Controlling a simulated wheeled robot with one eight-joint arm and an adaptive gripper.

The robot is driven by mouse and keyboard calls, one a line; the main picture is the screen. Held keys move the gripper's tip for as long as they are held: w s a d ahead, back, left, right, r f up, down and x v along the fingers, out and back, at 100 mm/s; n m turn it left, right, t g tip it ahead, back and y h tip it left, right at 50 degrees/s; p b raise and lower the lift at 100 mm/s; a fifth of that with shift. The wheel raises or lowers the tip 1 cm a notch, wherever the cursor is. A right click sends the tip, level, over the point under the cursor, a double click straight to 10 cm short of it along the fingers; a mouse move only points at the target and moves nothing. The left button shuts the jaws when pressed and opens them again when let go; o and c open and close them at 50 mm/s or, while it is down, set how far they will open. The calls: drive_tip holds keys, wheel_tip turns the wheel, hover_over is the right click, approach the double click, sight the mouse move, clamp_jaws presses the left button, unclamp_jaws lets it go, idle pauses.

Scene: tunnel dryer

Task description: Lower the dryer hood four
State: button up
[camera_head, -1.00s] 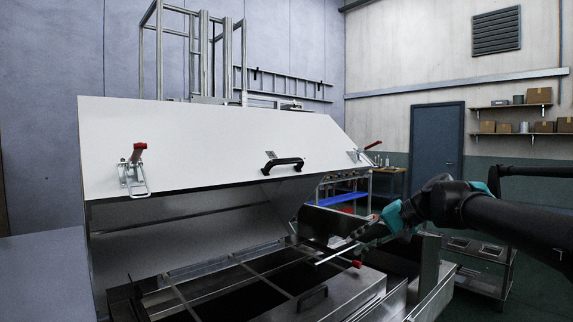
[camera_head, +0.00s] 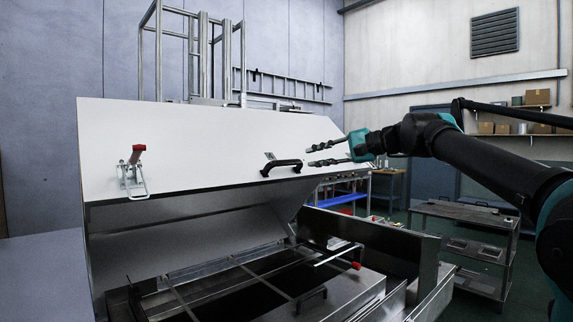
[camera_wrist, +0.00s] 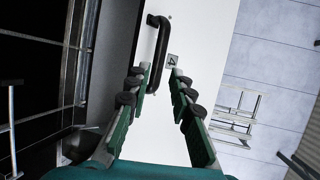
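The white dryer hood (camera_head: 200,140) is tilted up over the open dryer in the head view. It carries a black bar handle (camera_head: 283,165) low on its face. My gripper (camera_head: 309,156) is just right of the handle, its two fingers apart and nothing between them. In the wrist view the handle (camera_wrist: 157,55) stands ahead of the fingertips of my gripper (camera_wrist: 158,73), with a small plate marked 4 (camera_wrist: 172,60) beside it. I cannot tell the exact gap to the handle.
A red-tipped latch (camera_head: 134,170) sits on the hood's left side. The open dryer frame (camera_head: 225,270) lies below, with a red-ended rod (camera_head: 350,260) at its right. A metal cart (camera_head: 470,245) stands at the right. Shelves with boxes (camera_head: 538,97) hang on the back wall.

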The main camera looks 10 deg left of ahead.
sight(289, 162)
drive_tip(key=x, duration=1)
clamp_jaws()
